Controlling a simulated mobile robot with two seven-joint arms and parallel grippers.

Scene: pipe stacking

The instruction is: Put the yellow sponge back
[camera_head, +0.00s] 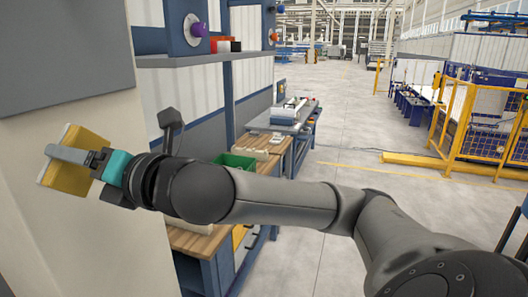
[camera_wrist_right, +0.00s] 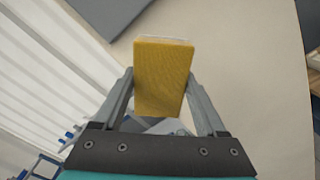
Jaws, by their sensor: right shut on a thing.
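The yellow sponge (camera_head: 75,165) is held at the far left in the head view, in front of a pale beige wall. It also shows in the right wrist view (camera_wrist_right: 162,75), upright between the two fingers. A whitish layer edges its top there. My right gripper (camera_head: 66,155) is shut on the sponge, with one finger across its face; in the right wrist view the gripper (camera_wrist_right: 160,92) has a finger against each side of it. I cannot tell whether the sponge touches the wall. My left gripper is not in view.
A beige wall (camera_head: 35,240) with a grey panel (camera_head: 60,45) stands close at left. A workbench (camera_head: 205,238) with a wooden top and a green bin (camera_head: 232,160) lies under my arm. A shelf (camera_head: 205,58) holds small items. Open floor lies at right, before a yellow fence (camera_head: 455,120).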

